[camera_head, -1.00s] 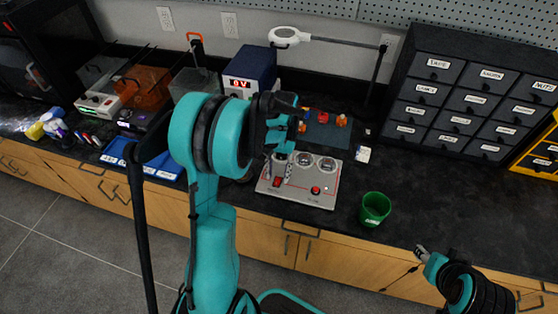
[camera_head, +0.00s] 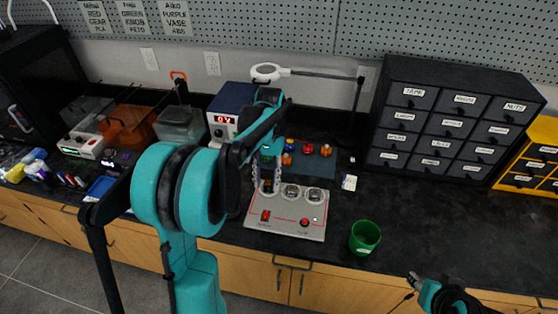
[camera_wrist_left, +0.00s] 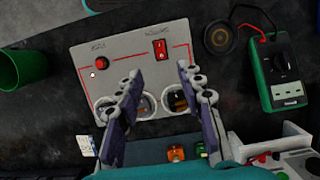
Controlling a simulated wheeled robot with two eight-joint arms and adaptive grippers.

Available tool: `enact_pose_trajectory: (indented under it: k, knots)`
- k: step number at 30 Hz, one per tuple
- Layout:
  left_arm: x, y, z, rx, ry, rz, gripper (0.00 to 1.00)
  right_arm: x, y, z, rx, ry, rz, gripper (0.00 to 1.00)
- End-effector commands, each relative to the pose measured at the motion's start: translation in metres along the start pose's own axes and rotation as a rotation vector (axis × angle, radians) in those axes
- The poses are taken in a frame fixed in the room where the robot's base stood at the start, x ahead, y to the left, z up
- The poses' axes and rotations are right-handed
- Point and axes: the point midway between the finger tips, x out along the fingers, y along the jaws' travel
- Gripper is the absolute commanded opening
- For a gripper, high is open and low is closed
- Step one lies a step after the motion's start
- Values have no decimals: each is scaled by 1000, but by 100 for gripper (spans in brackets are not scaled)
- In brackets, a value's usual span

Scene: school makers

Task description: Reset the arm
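My left arm rises from the bottom left of the head view. Its gripper (camera_head: 267,180) points down over the back left of a grey control panel (camera_head: 285,224). In the left wrist view the two fingers of the gripper (camera_wrist_left: 158,85) are spread apart with nothing between them. The panel (camera_wrist_left: 130,60) lies beyond them, with a red rocker switch (camera_wrist_left: 161,48), a red button (camera_wrist_left: 102,63) and round windows partly hidden by the fingers. My right gripper (camera_head: 414,280) is low at the right, in front of the counter, small and partly cut off; its opening is unclear.
A green cup (camera_head: 364,238) stands right of the panel. Behind are a lamp (camera_head: 265,73), a power supply (camera_head: 222,118) and a dark drawer cabinet (camera_head: 450,125). A green multimeter (camera_wrist_left: 287,70) lies near the panel. The black counter right of the cup is clear.

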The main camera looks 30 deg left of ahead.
Motion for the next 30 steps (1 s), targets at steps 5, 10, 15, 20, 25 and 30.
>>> enact_pose_trajectory:
  k: [5,10,15,20,25,30]
  knots:
    - [0,0,1,1,2,0,38,0,0,0,0,0,0,40]
    - [-8,10,17,20,70,-5,38,0,0,0,0,0,0,40]
    - [-20,30,55,68,243,-10,38,0,0,0,0,0,0,40]
    - [-20,47,92,118,425,-6,38,0,0,0,0,0,0,40]
    - [-10,62,127,171,615,8,38,0,0,0,0,0,0,40]
    - [5,72,150,214,774,27,38,0,0,0,0,0,0,40]
